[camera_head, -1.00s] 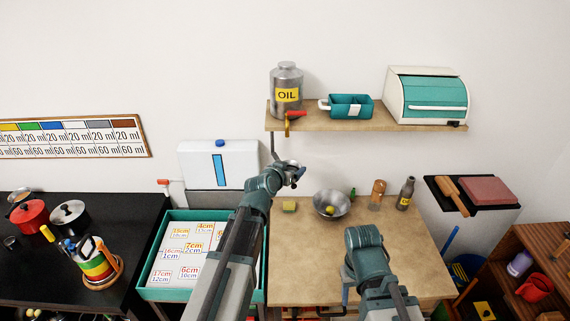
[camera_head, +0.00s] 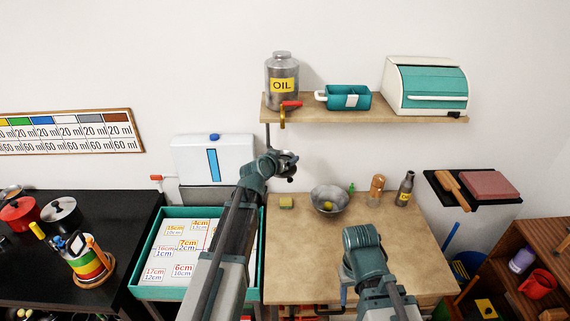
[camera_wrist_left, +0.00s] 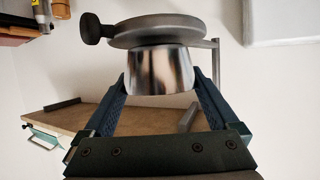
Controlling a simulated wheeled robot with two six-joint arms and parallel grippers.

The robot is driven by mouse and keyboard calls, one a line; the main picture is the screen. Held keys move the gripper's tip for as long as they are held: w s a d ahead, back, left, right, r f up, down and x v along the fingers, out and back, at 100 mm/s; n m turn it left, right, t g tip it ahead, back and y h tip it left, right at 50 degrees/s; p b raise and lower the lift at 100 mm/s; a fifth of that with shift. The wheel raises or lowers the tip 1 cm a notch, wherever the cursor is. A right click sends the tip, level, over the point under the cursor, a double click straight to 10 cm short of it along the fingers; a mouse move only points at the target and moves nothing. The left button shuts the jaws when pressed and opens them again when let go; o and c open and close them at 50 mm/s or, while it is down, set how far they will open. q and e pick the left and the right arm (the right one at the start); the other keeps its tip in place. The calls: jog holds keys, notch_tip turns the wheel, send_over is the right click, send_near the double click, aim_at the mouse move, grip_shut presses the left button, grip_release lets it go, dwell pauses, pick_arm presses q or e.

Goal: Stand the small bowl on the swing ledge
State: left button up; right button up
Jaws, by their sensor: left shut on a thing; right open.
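The small bowl (camera_wrist_left: 160,72) is shiny metal. My left gripper (camera_head: 288,166) is shut on it, with one finger on each side in the left wrist view. The swing ledge (camera_wrist_left: 155,30), a round grey metal plate with a dark knob, is right at the bowl's narrow end. The wrist picture is upside down, so the bowl is upright above the plate. I cannot tell whether its base touches. In the head view bowl and plate are small and partly hidden by the gripper. My right gripper (camera_head: 344,297) is low by the table's front edge, open, barely visible.
A wall shelf (camera_head: 380,115) above holds an oil tin (camera_head: 282,80) with a red-handled tap, a teal dish (camera_head: 348,97) and a bread box (camera_head: 427,88). A white tank (camera_head: 240,160) is left.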

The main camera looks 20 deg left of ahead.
pick_arm(q)
jog(key=shift+f, duration=0.2)
jog(key=shift+a+r, duration=0.1)
pick_arm(e)
jog(key=shift+f, duration=0.15)
jog(key=shift+f, duration=0.1)
pick_arm(q)
jog(key=shift+f, duration=0.25)
jog(key=o, duration=1)
jog(key=shift+r, duration=0.25)
jog(key=p+v, duration=0.5)
jog(key=v, duration=0.7)
pick_arm(e)
notch_tip(320, 180, up, 5)
jog(key=shift+f, duration=0.1)
